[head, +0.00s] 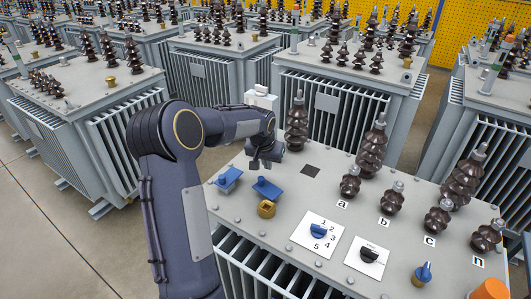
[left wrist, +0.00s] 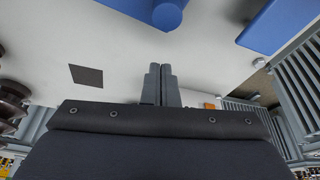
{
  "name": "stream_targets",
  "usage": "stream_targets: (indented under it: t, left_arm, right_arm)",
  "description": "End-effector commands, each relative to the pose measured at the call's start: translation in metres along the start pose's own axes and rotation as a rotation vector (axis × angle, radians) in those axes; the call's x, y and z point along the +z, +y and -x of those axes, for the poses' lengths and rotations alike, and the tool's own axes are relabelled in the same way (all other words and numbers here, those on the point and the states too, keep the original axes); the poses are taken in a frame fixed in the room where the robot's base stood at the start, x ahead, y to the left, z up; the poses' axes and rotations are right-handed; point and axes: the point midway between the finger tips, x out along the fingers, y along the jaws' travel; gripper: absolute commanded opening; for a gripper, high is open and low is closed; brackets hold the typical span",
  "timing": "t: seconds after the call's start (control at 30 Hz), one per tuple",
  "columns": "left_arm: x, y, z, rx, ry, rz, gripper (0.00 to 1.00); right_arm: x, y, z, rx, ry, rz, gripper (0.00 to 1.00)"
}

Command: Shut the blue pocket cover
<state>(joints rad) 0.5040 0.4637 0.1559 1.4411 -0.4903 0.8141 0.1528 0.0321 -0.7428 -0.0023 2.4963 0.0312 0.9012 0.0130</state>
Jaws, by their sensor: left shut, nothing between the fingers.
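One is a flat blue flap (head: 267,188) just behind a small brass fitting (head: 267,209) with a square opening. The other blue piece (head: 228,178), a plate with an upright stub, lies to its left. I cannot tell for certain which is the pocket cover. My left gripper (head: 265,163) is shut and empty, just behind the flap. In the left wrist view the shut fingers (left wrist: 160,85) are apart from a blue piece with a round end (left wrist: 158,12) and a blue plate (left wrist: 280,24). My right gripper is not in view.
A dark square (head: 310,170) marks the lid right of my gripper. Brown insulators (head: 372,150) stand to the right, and a numbered dial (head: 318,231), a second dial (head: 368,253) and a blue valve (head: 423,272) sit in front. Other transformers (head: 90,95) crowd around.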

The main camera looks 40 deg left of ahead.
Motion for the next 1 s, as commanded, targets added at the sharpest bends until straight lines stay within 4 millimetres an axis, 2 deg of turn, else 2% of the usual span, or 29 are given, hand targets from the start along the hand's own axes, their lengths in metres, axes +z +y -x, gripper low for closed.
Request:
stream_targets:
  t: [0.03, 0.1, 0.3, 0.77, 1.0]
  left_arm:
    - [0.009, -0.001, 0.009, -0.002, 0.0, 0.001, 0.0]
    - [0.019, -0.001, 0.012, -0.002, 0.001, 0.001, 0.0]
    - [0.035, 0.0, 0.016, -0.001, 0.001, 0.001, 0.0]
    - [0.036, 0.001, 0.016, -0.001, 0.001, 0.003, 0.0]
    - [0.033, 0.012, 0.014, -0.01, 0.002, 0.027, 0.0]
  right_arm:
    - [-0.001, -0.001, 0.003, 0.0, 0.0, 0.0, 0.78]
    - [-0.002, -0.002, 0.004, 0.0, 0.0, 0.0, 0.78]
    - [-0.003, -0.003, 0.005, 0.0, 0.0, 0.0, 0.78]
    - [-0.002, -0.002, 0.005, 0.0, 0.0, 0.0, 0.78]
    - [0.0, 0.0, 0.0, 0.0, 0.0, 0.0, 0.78]
